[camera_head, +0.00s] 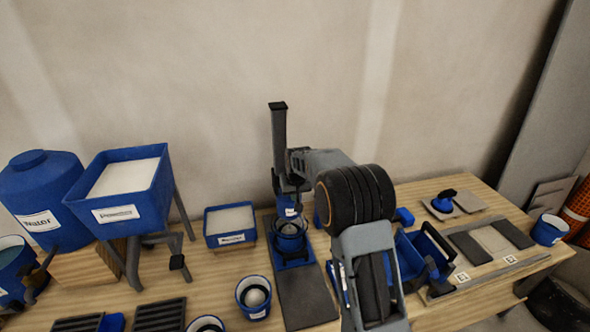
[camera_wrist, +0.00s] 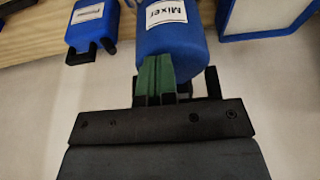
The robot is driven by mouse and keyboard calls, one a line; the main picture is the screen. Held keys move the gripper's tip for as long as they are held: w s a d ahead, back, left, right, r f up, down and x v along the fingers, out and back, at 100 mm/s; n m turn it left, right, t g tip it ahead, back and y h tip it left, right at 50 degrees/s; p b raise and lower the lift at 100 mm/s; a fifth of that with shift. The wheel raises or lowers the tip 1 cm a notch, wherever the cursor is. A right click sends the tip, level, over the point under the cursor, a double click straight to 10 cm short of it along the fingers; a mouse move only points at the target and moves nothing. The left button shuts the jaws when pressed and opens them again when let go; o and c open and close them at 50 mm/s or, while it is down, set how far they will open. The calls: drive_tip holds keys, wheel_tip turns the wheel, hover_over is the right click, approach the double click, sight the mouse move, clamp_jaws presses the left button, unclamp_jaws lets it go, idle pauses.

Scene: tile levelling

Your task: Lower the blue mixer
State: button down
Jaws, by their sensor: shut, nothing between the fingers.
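The blue mixer (camera_wrist: 168,42) fills the top middle of the wrist view, its white "Mixer" label upside down. In the head view, the mixer (camera_head: 288,205) hangs on a dark upright column (camera_head: 279,135), over a blue bucket (camera_head: 290,236) on a blue base. My gripper (camera_wrist: 155,72) has its green fingers together, with nothing between them, at the near edge of the mixer body. I cannot tell whether they touch it. In the head view my arm reaches in from the right, and the fingertips are hard to make out beside the mixer.
A blue tray of white powder (camera_head: 231,221) stands left of the mixer. A small bucket (camera_head: 254,297) stands in front. A blue tool carrier (camera_head: 425,252) is right of my arm. A blue hopper (camera_head: 122,190) and water tank (camera_head: 42,195) are at far left. A wall stands behind.

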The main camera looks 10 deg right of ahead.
wheel_tip(320, 180, up, 4)
drive_tip(key=p, duration=0.2)
drive_tip(key=shift+p, duration=0.4)
drive_tip(key=b+v, duration=0.1)
drive_tip(key=v, duration=0.9)
drive_tip(key=s+f, duration=0.3)
drive_tip(key=s, duration=2.6)
drive_tip(key=shift+s+a, duration=0.25)
drive_tip(key=shift+a, duration=0.2)
